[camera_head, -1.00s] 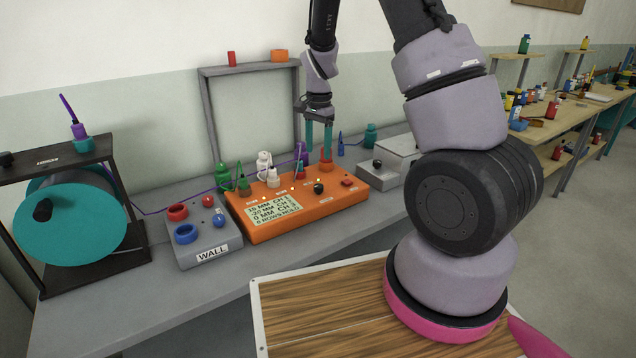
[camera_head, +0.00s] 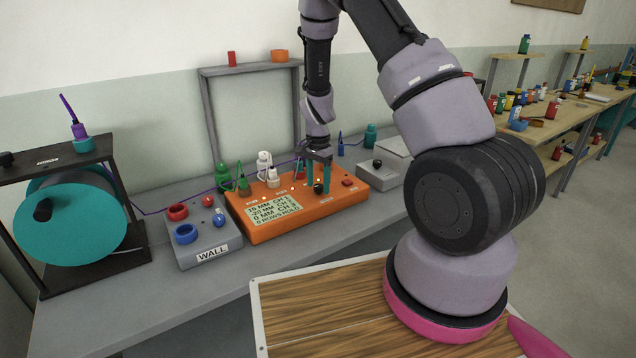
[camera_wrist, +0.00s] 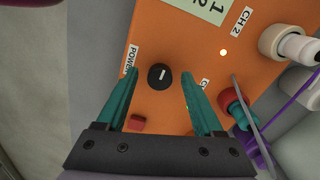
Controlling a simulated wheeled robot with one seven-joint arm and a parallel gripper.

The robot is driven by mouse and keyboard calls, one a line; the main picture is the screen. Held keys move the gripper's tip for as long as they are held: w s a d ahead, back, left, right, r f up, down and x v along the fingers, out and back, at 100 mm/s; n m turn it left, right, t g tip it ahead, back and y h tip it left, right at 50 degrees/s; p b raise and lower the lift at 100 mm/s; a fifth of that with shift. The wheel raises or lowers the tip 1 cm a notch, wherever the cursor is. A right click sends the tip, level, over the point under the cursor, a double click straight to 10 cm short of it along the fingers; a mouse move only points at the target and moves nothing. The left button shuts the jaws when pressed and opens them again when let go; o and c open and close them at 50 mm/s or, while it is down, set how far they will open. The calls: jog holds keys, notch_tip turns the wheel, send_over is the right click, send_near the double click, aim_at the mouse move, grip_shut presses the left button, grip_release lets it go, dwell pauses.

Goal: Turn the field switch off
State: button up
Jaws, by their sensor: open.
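An orange control box (camera_head: 290,222) with a pale text display stands on the grey bench. It carries a round black knob (camera_wrist: 160,77) with a white pointer line, beside a POWER label (camera_wrist: 130,60). A red button (camera_wrist: 136,123) sits near it. My gripper (camera_wrist: 159,80) is open, with its teal fingers on either side of the black knob, apart from it. In the head view my gripper (camera_head: 319,182) is over the right part of the box. I cannot read a "field" label, so I cannot tell which control is the field switch.
A white plug (camera_wrist: 298,47) and a cabled red-and-teal plug (camera_wrist: 236,105) stand on the box beside the right finger. A grey box with a dark knob (camera_head: 377,164) is to the right. A grey WALL box (camera_head: 205,240) is to the left. A grey frame (camera_head: 207,120) stands behind.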

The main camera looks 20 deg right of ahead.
grip_shut()
jog(key=shift+n, duration=0.3)
jog(key=n, duration=0.3)
jog(key=shift+n, duration=0.3)
jog(key=n, duration=0.4)
jog(key=shift+d+n, duration=0.1)
jog(key=shift+n, duration=0.2)
jog(key=n, duration=0.4)
jog(key=shift+d+n, duration=0.1)
jog(key=shift+n, duration=2.4)
